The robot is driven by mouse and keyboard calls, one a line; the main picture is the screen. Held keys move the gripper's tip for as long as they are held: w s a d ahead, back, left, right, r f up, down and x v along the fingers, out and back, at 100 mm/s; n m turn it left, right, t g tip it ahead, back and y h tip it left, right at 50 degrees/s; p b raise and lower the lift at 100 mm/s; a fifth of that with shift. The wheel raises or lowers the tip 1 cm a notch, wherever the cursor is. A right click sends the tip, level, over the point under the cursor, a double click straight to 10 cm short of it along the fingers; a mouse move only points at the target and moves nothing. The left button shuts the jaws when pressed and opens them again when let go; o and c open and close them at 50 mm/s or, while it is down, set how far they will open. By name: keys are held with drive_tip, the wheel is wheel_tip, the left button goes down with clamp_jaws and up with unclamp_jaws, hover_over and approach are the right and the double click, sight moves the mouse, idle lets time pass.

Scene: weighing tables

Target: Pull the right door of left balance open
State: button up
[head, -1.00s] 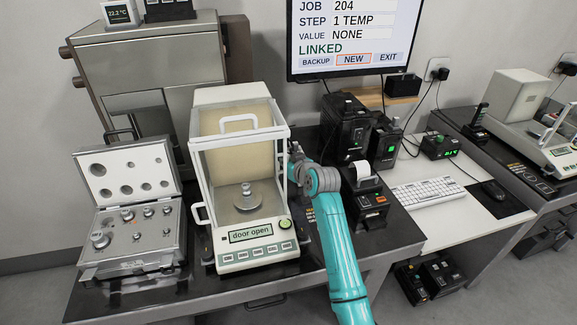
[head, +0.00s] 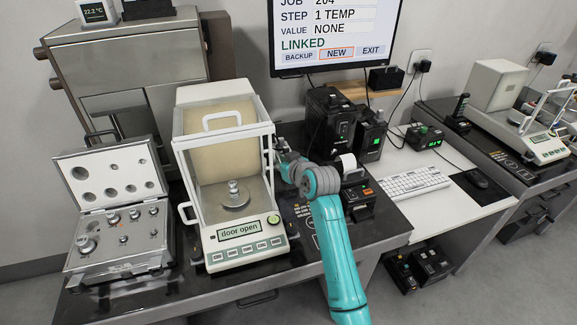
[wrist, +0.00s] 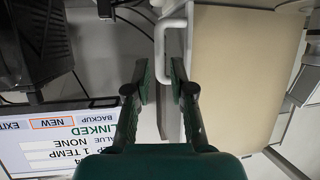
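The left balance (head: 245,247) is a white box with glass walls, and its display reads "door open". A small metal weight (head: 233,187) stands on its round pan (head: 236,201). My gripper (head: 279,158) is at the right side of this balance, small and partly hidden in the head view. In the wrist view my gripper (wrist: 161,78) has its two dark fingers apart, one on each side of a white bar handle (wrist: 160,50) on the balance's right side. Small gaps seem to show between the fingers and the handle. How far the right door stands open is unclear.
An open case of weights (head: 115,225) sits left of the balance. Black boxes (head: 330,125) and a small printer (head: 358,190) stand close to the right of my arm. A monitor (head: 335,35) hangs behind. A second balance (head: 520,130) is at far right.

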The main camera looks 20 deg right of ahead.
drive_tip(key=v, duration=0.6)
drive_tip(key=shift+s, duration=0.4)
drive_tip(key=shift+r, duration=0.15)
